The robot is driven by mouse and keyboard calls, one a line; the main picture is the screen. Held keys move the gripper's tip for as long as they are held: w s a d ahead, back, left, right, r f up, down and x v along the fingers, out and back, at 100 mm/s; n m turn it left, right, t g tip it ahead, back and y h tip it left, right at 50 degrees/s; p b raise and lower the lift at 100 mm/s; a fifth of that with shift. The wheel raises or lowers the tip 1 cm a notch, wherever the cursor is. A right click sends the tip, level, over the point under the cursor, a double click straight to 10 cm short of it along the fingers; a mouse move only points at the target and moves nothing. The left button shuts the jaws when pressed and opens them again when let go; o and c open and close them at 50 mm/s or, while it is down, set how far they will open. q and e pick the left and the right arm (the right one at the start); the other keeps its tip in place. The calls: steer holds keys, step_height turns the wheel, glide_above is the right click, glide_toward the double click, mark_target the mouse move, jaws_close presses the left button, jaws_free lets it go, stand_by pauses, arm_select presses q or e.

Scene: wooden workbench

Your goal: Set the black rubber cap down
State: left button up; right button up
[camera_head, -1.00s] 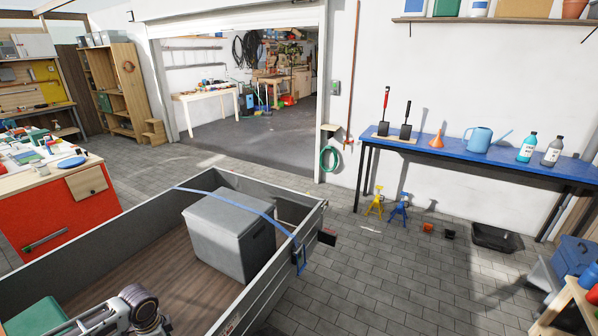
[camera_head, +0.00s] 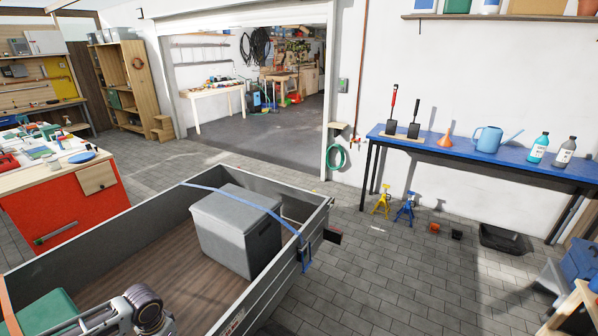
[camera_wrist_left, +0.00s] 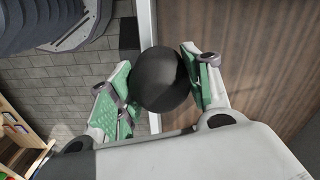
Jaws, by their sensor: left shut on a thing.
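The black rubber cap (camera_wrist_left: 161,80) shows in the left wrist view as a dark round thing. My left gripper (camera_wrist_left: 160,84) is shut on it, with a green-padded finger on each side. Behind the cap I see the trailer's side rail, its brown wooden floor and grey paving. In the head view part of my arm (camera_head: 130,312) shows at the bottom left, but the left fingers and the cap are out of that view. My right gripper is in neither view.
A grey trailer (camera_head: 268,300) with a wooden floor holds a grey box (camera_head: 222,232) under a blue strap. A red cabinet (camera_head: 60,215) stands at left. A blue-topped bench (camera_head: 480,158) stands along the right wall. Paving between them is largely open.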

arm_select(q)
steer(key=shift+s+d+r+n, duration=0.1)
steer(key=shift+s+d+n, duration=0.05)
steer(key=shift+d+n, duration=0.8)
steer(key=shift+d+r+n+b, duration=0.1)
steer(key=shift+d+n+b, duration=0.3)
steer(key=shift+n, duration=0.35)
steer(key=w+d+r+b, duration=0.3)
steer(key=w+d+b, duration=0.4)
steer(key=d, duration=0.8)
steer(key=shift+w+r+m, duration=0.2)
steer(key=shift+w+m, duration=0.2)
steer(key=shift+w, duration=0.85)
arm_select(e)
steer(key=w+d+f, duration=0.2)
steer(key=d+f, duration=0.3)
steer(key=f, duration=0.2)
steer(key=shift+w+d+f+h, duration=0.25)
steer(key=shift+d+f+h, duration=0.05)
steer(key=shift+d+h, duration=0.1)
arm_select(q)
steer(key=shift+d, duration=0.1)
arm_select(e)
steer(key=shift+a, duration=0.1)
